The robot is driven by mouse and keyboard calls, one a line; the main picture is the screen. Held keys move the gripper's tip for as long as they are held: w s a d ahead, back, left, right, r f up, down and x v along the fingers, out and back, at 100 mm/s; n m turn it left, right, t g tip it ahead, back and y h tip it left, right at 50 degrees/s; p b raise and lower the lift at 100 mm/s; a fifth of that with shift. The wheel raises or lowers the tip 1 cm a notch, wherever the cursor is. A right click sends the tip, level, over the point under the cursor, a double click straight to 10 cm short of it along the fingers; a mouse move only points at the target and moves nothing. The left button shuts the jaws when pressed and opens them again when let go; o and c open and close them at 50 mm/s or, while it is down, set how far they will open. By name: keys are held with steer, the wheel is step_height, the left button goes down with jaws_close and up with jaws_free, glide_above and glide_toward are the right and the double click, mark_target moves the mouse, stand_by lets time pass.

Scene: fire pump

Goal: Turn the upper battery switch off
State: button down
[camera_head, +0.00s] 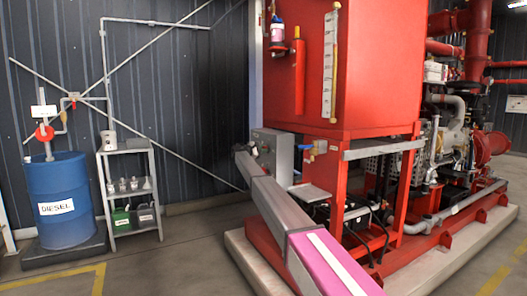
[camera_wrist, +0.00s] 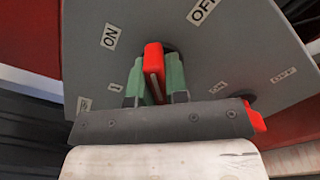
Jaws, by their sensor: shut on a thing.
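A red switch handle (camera_wrist: 154,62) stands out from a grey switch panel (camera_wrist: 225,55) in the wrist view. An ON label (camera_wrist: 110,36) is to its left and a partly cut-off OFF label (camera_wrist: 201,10) is to its upper right. My gripper (camera_wrist: 155,85) has its green fingers on both sides of this handle and is shut on it. A second red handle (camera_wrist: 256,122) shows at the lower right, partly behind my gripper's dark body. In the head view the grey panel box (camera_head: 284,158) is beside the red frame; my arm hides part of it and the fingers.
The red pump housing (camera_head: 372,60) and its frame stand right of the panel. A small grey shelf (camera_head: 310,193) juts out below the box. A blue diesel drum (camera_head: 65,190) and a rack (camera_head: 128,160) stand at the left. The floor between rack and pump is clear.

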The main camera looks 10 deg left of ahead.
steer(key=m, duration=0.4)
steer(key=shift+s+f+m, duration=0.1)
steer(key=shift+f+m, duration=0.05)
steer(key=shift+m, duration=0.15)
steer(key=shift+f+m, duration=0.15)
steer(key=shift+m, duration=1.65)
steer(key=c, duration=1.1)
jaws_free()
steer(key=shift+s, duration=0.1)
steer(key=v, duration=1)
steer(key=shift+s+a, duration=0.2)
steer(key=shift+a, duration=0.1)
